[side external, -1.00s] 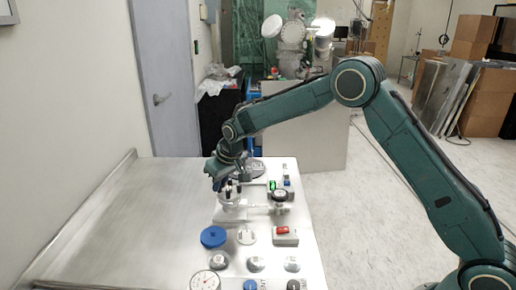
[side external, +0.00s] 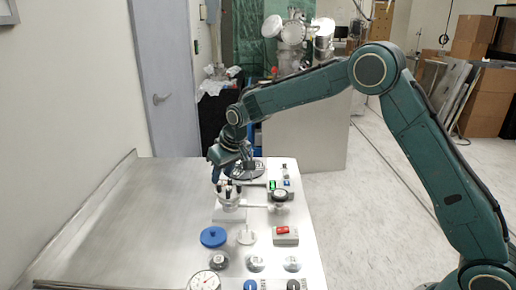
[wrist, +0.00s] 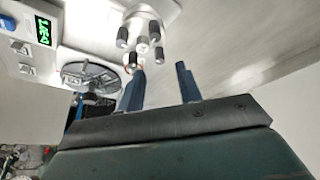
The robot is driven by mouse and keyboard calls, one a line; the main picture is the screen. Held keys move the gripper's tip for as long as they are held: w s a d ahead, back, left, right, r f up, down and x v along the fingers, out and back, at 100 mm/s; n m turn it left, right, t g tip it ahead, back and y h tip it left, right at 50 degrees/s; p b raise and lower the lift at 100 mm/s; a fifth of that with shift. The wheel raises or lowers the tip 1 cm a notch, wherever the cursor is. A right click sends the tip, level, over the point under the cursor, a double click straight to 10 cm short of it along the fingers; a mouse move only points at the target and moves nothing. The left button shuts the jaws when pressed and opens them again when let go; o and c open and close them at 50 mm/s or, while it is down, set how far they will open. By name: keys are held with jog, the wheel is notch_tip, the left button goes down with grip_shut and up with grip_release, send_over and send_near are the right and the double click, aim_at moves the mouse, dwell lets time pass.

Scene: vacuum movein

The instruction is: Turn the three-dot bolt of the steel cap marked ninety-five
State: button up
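A pale steel fitting with several upright black-capped bolts (side external: 229,190) stands on a light plate in the side external view. Its bolts also show at the top of the wrist view (wrist: 143,42), around a pale middle piece. I cannot read a ninety-five or make out dots on any bolt. My gripper (side external: 232,172) hangs just above and behind this fitting, tilted. In the wrist view its two blue fingers (wrist: 160,76) stand apart with nothing between them. The left finger's tip overlaps the lowest bolt in that view; whether they touch is unclear.
A dark round wheel (wrist: 90,76) and a green-lit display (wrist: 43,30) are close by. A black round knob (side external: 279,197), a red-switch box (side external: 285,235), a blue disc (side external: 213,237) and a dial gauge (side external: 205,281) stand nearby. The table's left side (side external: 120,220) is clear.

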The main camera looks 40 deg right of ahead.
jog(key=v, duration=0.9)
jog(key=shift+r, duration=0.2)
jog(key=shift+s, duration=0.15)
jog(key=s+d+r, duration=0.2)
jog(key=s+r, duration=0.2)
jog(key=s, duration=0.5)
jog(key=s+d+r, duration=0.2)
jog(key=s+r, duration=0.3)
jog(key=s, duration=0.4)
jog(key=s+d+f, duration=0.1)
jog(key=s+f, duration=0.1)
jog(key=s, duration=0.8)
jog(key=s+d+f+t, duration=0.1)
jog(key=s+f, duration=0.1)
jog(key=s, duration=0.8)
jog(key=shift+f+m, duration=0.35)
jog(key=shift+m, duration=0.05)
jog(key=shift+s, duration=0.1)
